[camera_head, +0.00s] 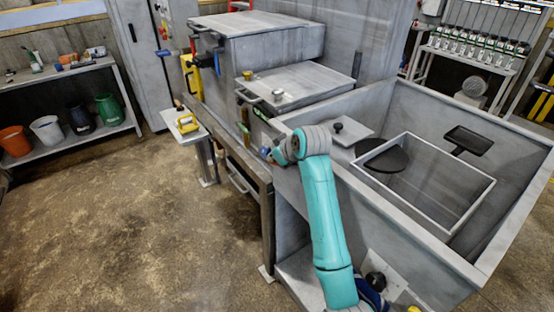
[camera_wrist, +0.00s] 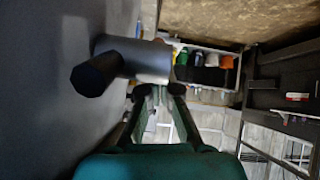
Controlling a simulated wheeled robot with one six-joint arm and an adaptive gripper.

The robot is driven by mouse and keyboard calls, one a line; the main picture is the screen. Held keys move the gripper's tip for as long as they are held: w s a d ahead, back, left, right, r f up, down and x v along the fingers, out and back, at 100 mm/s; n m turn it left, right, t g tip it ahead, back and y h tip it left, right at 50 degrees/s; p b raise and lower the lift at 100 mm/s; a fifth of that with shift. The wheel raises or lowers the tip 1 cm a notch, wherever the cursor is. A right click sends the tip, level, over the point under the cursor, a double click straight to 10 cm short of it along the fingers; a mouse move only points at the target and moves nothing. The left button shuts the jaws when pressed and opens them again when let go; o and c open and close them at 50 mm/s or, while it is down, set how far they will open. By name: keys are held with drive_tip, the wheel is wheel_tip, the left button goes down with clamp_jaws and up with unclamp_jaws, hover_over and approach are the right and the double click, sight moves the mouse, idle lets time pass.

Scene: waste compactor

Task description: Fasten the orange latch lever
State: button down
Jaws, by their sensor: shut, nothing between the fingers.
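Whether the fingers touch this cylinder is unclear. I cannot pick out the orange latch lever for certain. A small orange-yellow upright piece (camera_head: 244,114) shows at the compactor's front, left of my wrist, but it is too small to identify.
The grey compactor trough (camera_head: 500,250) is on the right, with a raised housing (camera_head: 262,45) behind. A small stand (camera_head: 178,113) with a yellow handle (camera_head: 187,124) is on the left. Bucket shelves (camera_head: 70,142) are farther left. The floor at lower left is clear.

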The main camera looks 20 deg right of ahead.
drive_tip(key=shift+s+f+g, duration=0.2)
drive_tip(key=shift+f+g, duration=0.1)
drive_tip(key=shift+f, duration=1.3)
drive_tip(key=shift+d+f, duration=0.1)
drive_tip(key=shift+d, duration=0.05)
wheel_tip(320, 180, up, 13)
drive_tip(key=s, duration=0.2)
drive_tip(key=shift+a, duration=0.45)
idle(0.4)
drive_tip(key=shift+f, duration=0.1)
